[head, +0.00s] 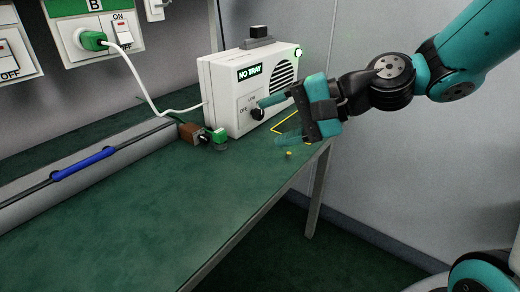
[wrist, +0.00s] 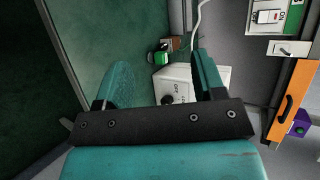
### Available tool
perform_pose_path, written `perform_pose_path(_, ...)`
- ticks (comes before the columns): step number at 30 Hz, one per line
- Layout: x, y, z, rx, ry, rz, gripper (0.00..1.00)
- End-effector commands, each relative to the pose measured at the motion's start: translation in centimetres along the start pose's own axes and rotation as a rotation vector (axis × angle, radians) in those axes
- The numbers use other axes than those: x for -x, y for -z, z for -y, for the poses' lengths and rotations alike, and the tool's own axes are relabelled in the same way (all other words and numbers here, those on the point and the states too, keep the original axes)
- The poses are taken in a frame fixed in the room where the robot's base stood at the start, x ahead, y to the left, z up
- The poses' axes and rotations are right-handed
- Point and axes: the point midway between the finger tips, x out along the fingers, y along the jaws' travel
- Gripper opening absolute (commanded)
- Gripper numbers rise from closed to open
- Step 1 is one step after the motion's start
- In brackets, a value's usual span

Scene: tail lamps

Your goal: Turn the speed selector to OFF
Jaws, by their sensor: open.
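The speed selector (head: 258,114) is a small black knob low on the front of a white box (head: 222,95). An OFF label is to its left and another small label is above it. I cannot tell which way its pointer faces. My gripper (head: 277,120) is open and empty, in front of the box and to the right of the knob in the head view. One teal finger appears close to the knob; contact cannot be told. In the wrist view the knob (wrist: 168,101) shows between the fingers, just beyond the black gripper body, partly hidden.
A white cable runs to the wall socket (head: 94,40). The front bench (head: 120,215) is clear.

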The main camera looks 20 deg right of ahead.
Motion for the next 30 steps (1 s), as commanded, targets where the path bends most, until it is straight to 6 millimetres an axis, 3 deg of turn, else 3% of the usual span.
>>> perform_pose_path(1, -1.3, 3.0, -3.7, -0.117, 0.078, -0.042, 0.63)
perform_pose_path(6, -0.5, 10.0, -7.5, -0.459, 0.351, -0.138, 0.63)
perform_pose_path(12, 1.7, 14.9, -10.4, -0.701, 0.573, -0.188, 0.63)
perform_pose_path(20, 2.1, 16.4, -9.9, -0.770, 0.639, -0.193, 0.63)
perform_pose_path(30, -1.8, 18.1, -7.2, -0.768, 0.632, -0.192, 0.63)
